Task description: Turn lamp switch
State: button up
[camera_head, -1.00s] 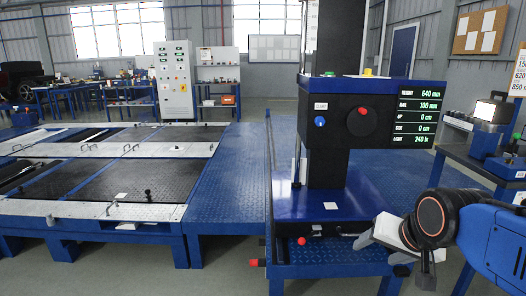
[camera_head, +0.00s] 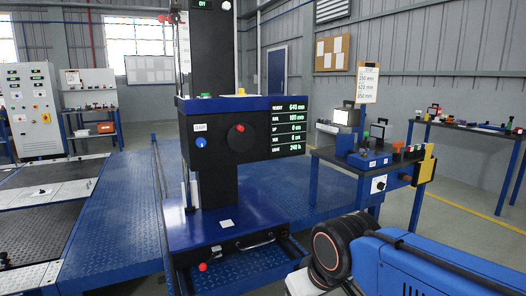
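A lamp with a bright face (camera_head: 347,117) stands on the blue workbench (camera_head: 325,155) to the right of the measuring machine. A white plate with a round black knob (camera_head: 378,184) is on the bench's front side; I cannot tell for sure if it is the lamp switch. The machine head (camera_head: 225,150) carries a small blue knob (camera_head: 201,142) under a small label, and a larger black dial with a red centre (camera_head: 240,131). My gripper (camera_head: 302,284) is at the bottom edge, left of the wrist, well apart from these controls. Its fingers are mostly hidden or cut off.
The machine's blue base (camera_head: 190,232) with a black handle stands just left of my arm. A blue box with coloured knobs (camera_head: 369,161) and a yellow item (camera_head: 425,166) are on the bench. Another bench (camera_head: 465,126) is behind right. Floor is free at the right.

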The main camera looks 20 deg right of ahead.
aim_at(380, 185)
jog(key=z, duration=1.5)
